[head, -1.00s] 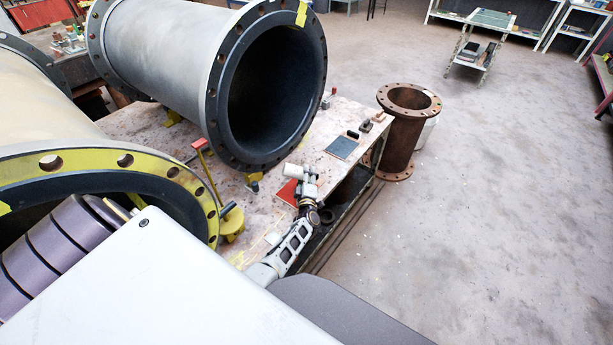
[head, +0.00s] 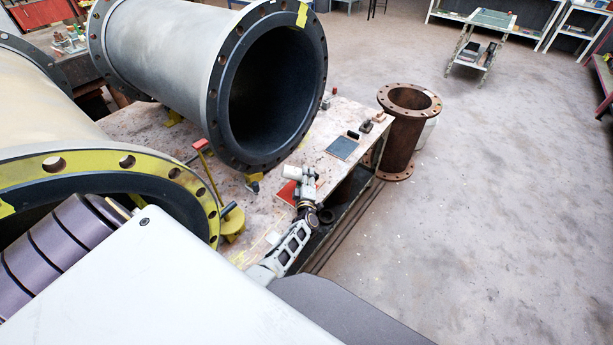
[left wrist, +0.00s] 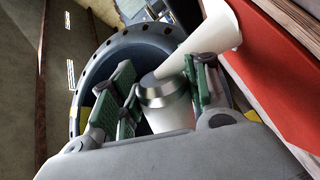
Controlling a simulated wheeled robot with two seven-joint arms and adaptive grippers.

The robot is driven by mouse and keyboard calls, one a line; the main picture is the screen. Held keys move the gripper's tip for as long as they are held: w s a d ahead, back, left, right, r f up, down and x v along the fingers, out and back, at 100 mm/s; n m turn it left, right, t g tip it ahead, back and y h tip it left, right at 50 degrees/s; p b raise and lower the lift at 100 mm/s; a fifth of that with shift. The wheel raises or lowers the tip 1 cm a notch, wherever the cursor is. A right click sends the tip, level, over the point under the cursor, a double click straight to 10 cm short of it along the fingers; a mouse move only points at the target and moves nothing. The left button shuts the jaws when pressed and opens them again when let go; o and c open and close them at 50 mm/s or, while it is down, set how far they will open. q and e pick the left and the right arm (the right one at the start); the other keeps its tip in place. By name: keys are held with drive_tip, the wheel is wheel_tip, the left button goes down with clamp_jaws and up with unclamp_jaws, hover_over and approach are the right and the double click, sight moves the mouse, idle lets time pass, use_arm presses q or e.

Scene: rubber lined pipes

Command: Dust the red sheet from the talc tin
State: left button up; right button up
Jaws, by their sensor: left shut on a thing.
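The red sheet (head: 287,191) lies on the bench near its front edge, partly hidden by my left gripper. It shows large at the right of the left wrist view (left wrist: 285,85). My left gripper (head: 299,175) is just over the sheet's right side. It is shut on the talc tin (head: 291,171), a small white cylinder. In the left wrist view the tin (left wrist: 172,113) has a silvery end and sits between the green-padded fingers (left wrist: 162,86). A white tapered shape (left wrist: 215,37) reaches from near the tin toward the sheet; I cannot tell what it is. My right gripper is not in view.
A large flanged pipe (head: 160,55) lies on the bench behind the sheet; another (head: 60,165) is at left. A yellow-based stand (head: 232,222) is left of the sheet. A dark square sheet (head: 342,148) and small blocks lie right. A rusty pipe (head: 404,140) stands beyond.

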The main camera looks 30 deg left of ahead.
use_arm(q)
drive_tip(key=shift+s+a+p, duration=0.1)
drive_tip(key=shift+s+p, duration=0.35)
drive_tip(key=shift+s, duration=0.5)
drive_tip(key=shift+s+r, duration=0.1)
drive_tip(key=shift+s, duration=0.5)
drive_tip(key=shift+s+p, duration=0.1)
drive_tip(key=shift+p, duration=0.2)
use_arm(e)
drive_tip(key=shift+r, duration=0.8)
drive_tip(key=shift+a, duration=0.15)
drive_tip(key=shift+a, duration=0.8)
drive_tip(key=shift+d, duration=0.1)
